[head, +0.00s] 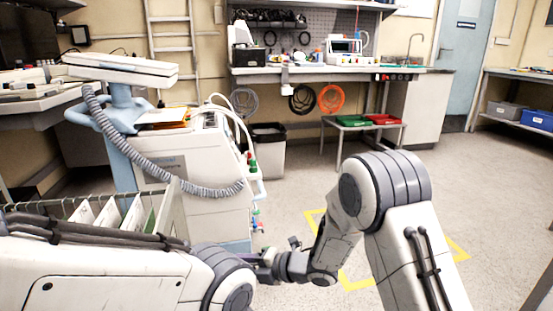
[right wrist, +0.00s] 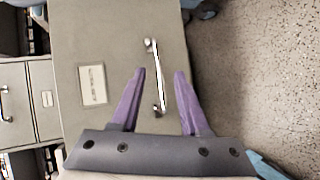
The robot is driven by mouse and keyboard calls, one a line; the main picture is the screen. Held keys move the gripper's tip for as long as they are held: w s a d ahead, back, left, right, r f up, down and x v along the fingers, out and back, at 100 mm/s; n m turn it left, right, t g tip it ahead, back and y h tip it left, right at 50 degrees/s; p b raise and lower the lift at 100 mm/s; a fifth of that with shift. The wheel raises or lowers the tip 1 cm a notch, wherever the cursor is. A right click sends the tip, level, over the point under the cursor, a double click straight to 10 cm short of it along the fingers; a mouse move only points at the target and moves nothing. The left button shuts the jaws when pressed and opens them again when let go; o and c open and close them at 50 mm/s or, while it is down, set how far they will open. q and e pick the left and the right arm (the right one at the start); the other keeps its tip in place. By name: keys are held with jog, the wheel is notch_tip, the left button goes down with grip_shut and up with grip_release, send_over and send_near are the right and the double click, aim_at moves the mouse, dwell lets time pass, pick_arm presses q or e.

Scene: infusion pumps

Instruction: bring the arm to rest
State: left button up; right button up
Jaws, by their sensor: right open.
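My right arm (head: 345,225) comes in from the lower right and bends at the elbow. Its forearm reaches left and ends in the right gripper (head: 263,262), partly hidden behind my left arm. In the right wrist view my right gripper (right wrist: 159,74) has its two purple fingers apart, with nothing held. Beyond them is a grey drawer front (right wrist: 110,50) with a metal handle (right wrist: 159,80) and a label; I cannot tell how far away it is. My left arm (head: 110,270) crosses the lower left, and its gripper is out of view.
A medical cart (head: 190,165) with a coiled hose stands at the left, beside hanging files (head: 110,212). A bin (head: 268,155), a workbench (head: 330,71) and a low table with trays (head: 360,124) are at the back. Open floor (head: 480,200) lies at the right.

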jog(key=s+d+r+m+t+h+p, duration=0.35)
jog(key=d+r+m+h, duration=0.45)
jog(key=m, duration=0.4)
jog(key=s+d+r+m+g+h+p, duration=0.1)
jog(key=s+d+r+m+g, duration=0.2)
jog(key=s, duration=0.5)
jog(key=s+d+r+m+g+h+p, duration=0.1)
jog(key=s+d+m+g+h, duration=0.1)
jog(key=s+m, duration=0.5)
jog(key=s+d+r+m+g+h+p, duration=0.1)
jog(key=s+d+r+m+g, duration=0.15)
jog(key=s, duration=0.75)
notch_tip(320, 180, up, 38)
jog(key=p, duration=3.8)
jog(key=shift+s+d+f, duration=0.25)
jog(key=shift+s+d, duration=0.05)
jog(key=shift+s, duration=0.1)
